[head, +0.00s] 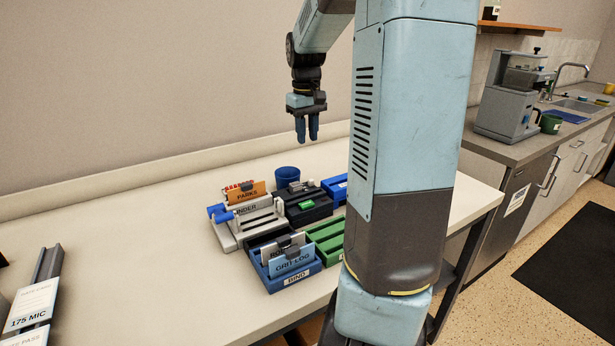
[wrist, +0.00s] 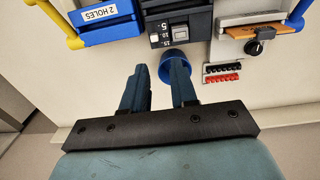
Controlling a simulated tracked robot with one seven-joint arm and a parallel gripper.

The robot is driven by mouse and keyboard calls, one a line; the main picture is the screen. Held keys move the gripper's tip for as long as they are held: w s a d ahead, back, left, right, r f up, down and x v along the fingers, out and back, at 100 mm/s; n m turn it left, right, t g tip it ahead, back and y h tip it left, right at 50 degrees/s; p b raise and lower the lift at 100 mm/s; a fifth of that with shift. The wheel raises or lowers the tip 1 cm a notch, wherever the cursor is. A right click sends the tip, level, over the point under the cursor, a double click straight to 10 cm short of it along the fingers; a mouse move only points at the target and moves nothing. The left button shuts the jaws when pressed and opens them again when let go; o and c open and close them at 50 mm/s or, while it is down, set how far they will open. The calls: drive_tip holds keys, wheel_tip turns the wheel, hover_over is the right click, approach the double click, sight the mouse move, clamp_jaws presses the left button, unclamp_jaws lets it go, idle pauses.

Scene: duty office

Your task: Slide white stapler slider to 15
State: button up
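In the head view the dark device (head: 308,209) stands on the table among other desk tools, with a whitish part on top. My gripper (head: 307,138) hangs above and behind it, fingers pointing down. In the wrist view its two blue fingers (wrist: 158,67) are apart with nothing between them.
A blue cup (head: 287,176) stands just behind the dark device. A grey binder machine (head: 245,224) with blue handles is to its left, a green tray (head: 327,240) and blue file tray (head: 268,276) in front. A blue hole punch (wrist: 108,22) is beside it.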

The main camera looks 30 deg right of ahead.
sight(311, 183)
drive_tip(key=f, duration=0.4)
drive_tip(key=d+f, duration=0.1)
drive_tip(key=f, duration=0.9)
drive_tip(key=shift+w+d+f, duration=0.25)
drive_tip(key=shift+w+d, duration=0.1)
drive_tip(key=shift+w, duration=0.05)
clamp_jaws()
